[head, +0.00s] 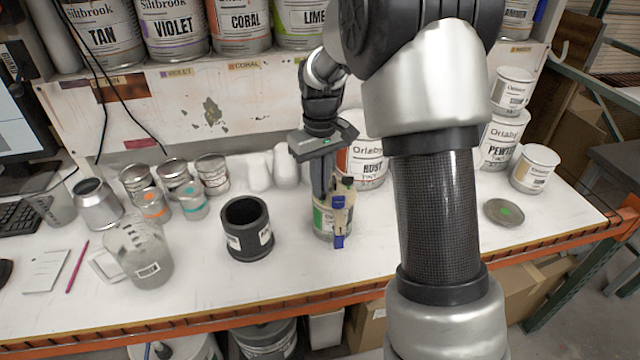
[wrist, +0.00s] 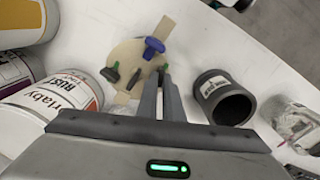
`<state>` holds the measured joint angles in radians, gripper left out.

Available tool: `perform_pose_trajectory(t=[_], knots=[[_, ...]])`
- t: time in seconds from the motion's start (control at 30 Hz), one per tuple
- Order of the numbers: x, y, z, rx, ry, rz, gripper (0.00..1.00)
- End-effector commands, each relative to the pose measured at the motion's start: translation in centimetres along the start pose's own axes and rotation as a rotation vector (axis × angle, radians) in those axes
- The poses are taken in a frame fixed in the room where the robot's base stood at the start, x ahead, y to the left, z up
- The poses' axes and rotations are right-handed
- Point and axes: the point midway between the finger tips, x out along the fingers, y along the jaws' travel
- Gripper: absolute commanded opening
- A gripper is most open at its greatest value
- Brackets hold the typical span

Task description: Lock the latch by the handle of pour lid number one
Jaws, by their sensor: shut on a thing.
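A beige pour lid (head: 342,203) sits on a can with a green label (head: 322,222) on the bench. In the wrist view the lid (wrist: 125,55) is a round plate with a blue handle piece (wrist: 153,46) and small dark, green-marked latch parts (wrist: 111,72). My gripper (head: 323,194) reaches down at the lid from above. In the wrist view its fingers (wrist: 163,76) are close together at the lid's near edge, shut on a small green-marked latch piece that they mostly hide. No number on the lid is readable.
A black cup (head: 246,228) stands left of the can, with a clear beaker (head: 137,253) and several small tins farther left. A RUST can (head: 366,164) stands close behind. A loose round lid (head: 504,213) lies at right. The shelf of large cans overhangs the back.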

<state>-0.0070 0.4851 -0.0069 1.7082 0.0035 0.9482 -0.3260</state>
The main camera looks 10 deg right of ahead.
Motion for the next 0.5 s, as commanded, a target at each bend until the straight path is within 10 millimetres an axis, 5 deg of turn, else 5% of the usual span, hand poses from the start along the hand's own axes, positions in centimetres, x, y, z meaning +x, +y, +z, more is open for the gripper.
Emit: perform_pose_trajectory(t=[0.5], knots=[[-0.02, 0.11, 0.00, 0.232, 0.000, 0.000, 0.00]])
